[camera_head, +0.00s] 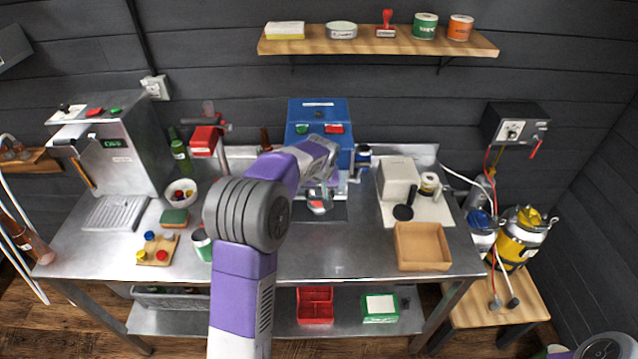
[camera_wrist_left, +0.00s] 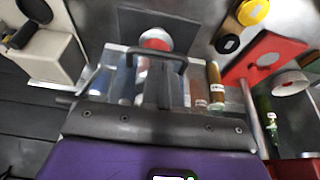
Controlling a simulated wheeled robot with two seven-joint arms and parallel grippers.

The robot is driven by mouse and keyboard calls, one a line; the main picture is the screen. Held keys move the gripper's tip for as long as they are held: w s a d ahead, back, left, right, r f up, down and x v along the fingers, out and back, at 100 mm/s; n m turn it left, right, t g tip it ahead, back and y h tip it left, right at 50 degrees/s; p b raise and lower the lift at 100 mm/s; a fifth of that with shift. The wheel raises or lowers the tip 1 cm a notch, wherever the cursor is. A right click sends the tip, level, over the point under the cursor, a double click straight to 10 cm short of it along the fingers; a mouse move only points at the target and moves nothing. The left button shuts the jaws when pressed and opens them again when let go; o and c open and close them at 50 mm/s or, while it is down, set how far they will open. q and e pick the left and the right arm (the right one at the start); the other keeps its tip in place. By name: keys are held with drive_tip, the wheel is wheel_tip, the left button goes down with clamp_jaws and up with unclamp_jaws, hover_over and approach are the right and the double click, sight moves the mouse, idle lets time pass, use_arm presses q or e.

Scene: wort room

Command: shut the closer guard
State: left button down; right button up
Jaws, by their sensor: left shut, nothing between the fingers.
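The blue closer machine (camera_head: 318,112) stands at the back middle of the steel table, with a green and a red button on its front. My left arm reaches across its front and hides much of it. My left gripper (camera_head: 325,182) is shut and empty at the machine's lower front. In the left wrist view, a dark U-shaped handle (camera_wrist_left: 157,52) lies just beyond my left gripper (camera_wrist_left: 155,88), by a clear panel that seems to be the guard. I cannot tell whether they touch, or how far the guard stands open. A red-and-white round piece (camera_head: 317,207) sits below the gripper.
A red hand press (camera_head: 204,140) and green bottle (camera_head: 180,153) stand left of the machine. A white box device (camera_head: 398,178) and wooden tray (camera_head: 422,247) stand right. A green-and-white can (camera_head: 201,243) is close to my left arm. The table's front middle is clear.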

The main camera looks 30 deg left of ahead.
use_arm(q)
drive_tip(key=v, duration=1.2)
drive_tip(key=s+d+f+m+h, duration=0.1)
drive_tip(key=d+f, duration=0.3)
drive_tip(key=f, duration=0.5)
drive_tip(key=s+d+f+m+g+h, duration=0.1)
drive_tip(key=s+d+f, duration=0.2)
drive_tip(key=f, duration=0.6)
drive_tip(key=s+d+f+m+h, duration=0.1)
drive_tip(key=s+d+f, duration=0.1)
drive_tip(key=d+f, duration=0.3)
wheel_tip(320, 180, down, 5)
drive_tip(key=shift+r+g+h, duration=0.1)
drive_tip(key=shift+g+h, duration=0.3)
drive_tip(key=s+d+f+h, duration=0.1)
drive_tip(key=s+d+f, duration=0.25)
drive_tip(key=s, duration=0.35)
drive_tip(key=s+d+f+g+h, duration=0.1)
drive_tip(key=s+d+f, duration=0.25)
drive_tip(key=s, duration=0.25)
drive_tip(key=s+d+f, duration=0.3)
drive_tip(key=s+f, duration=0.2)
drive_tip(key=s, duration=0.2)
wheel_tip(320, 180, down, 9)
drive_tip(key=b, duration=0.9)
drive_tip(key=shift+d+r+m+h, duration=0.15)
drive_tip(key=shift+m+h, duration=0.15)
use_arm(e)
wheel_tip(320, 180, down, 8)
drive_tip(key=shift+f, duration=0.2)
